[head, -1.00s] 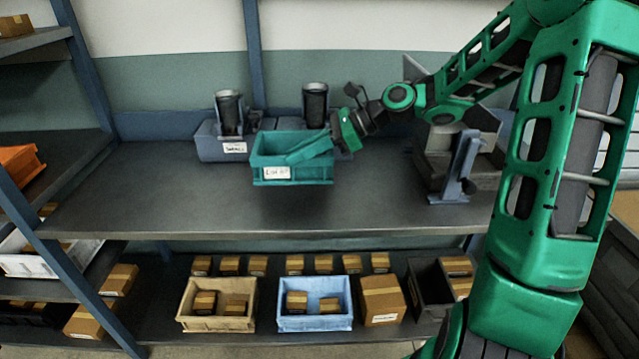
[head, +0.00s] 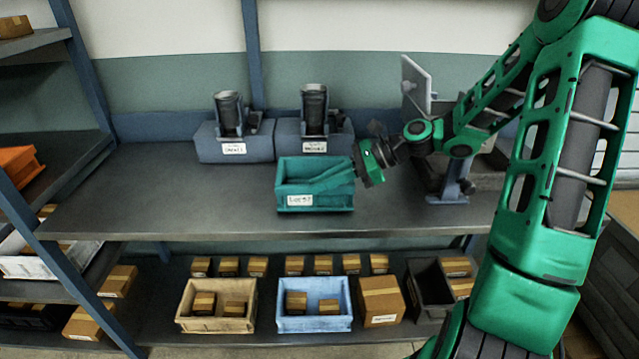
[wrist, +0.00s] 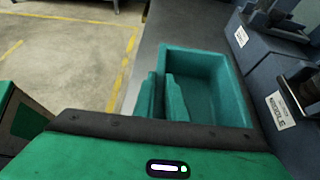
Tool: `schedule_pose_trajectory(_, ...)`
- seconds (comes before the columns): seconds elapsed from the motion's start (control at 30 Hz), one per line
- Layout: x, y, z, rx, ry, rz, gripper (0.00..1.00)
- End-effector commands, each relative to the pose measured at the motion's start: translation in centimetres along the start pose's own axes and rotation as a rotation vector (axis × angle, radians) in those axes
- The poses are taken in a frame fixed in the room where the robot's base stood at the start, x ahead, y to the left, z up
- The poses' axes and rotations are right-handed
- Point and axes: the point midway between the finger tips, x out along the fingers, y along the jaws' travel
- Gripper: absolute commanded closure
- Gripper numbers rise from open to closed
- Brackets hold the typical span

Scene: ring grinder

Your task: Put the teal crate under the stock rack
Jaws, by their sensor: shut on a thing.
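The teal crate (head: 338,202) is at the middle of the grey workbench, near its front edge, upright, with a white label on its front. It looks empty in the wrist view (wrist: 205,70). My gripper (head: 322,182) reaches in from the right and is shut on the crate's wall. In the wrist view its two fingers (wrist: 162,92) straddle that wall. I cannot tell whether the crate touches the bench. No label that I can read names the stock rack.
Two blue-grey blocks (head: 234,148) with dark cylinders stand behind the crate. A grey machine with a blue upright (head: 460,165) is to the right. The bench's left part is clear. The shelf below holds a tan bin (head: 216,322), a light blue bin (head: 314,322) and cartons.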

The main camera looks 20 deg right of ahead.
Motion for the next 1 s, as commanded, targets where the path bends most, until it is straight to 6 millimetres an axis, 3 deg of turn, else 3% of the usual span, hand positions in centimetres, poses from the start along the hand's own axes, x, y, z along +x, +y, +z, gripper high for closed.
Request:
schedule_pose_trajectory(0.13,0.1,0.0,-0.1,-0.001,-0.001,0.0,1.0)
schedule_pose_trajectory(0.17,0.1,0.0,-0.1,0.0,0.0,0.0,0.82)
schedule_pose_trajectory(0.2,0.1,0.0,-0.1,0.0,0.0,0.0,0.72)
schedule_pose_trajectory(0.23,0.1,0.0,-0.1,0.0,0.0,0.0,0.7)
schedule_pose_trajectory(0.63,-0.6,-0.1,0.1,0.0,0.0,-0.002,0.7)
schedule_pose_trajectory(1.0,-7.2,-0.1,0.1,-0.003,0.001,-0.004,0.7)
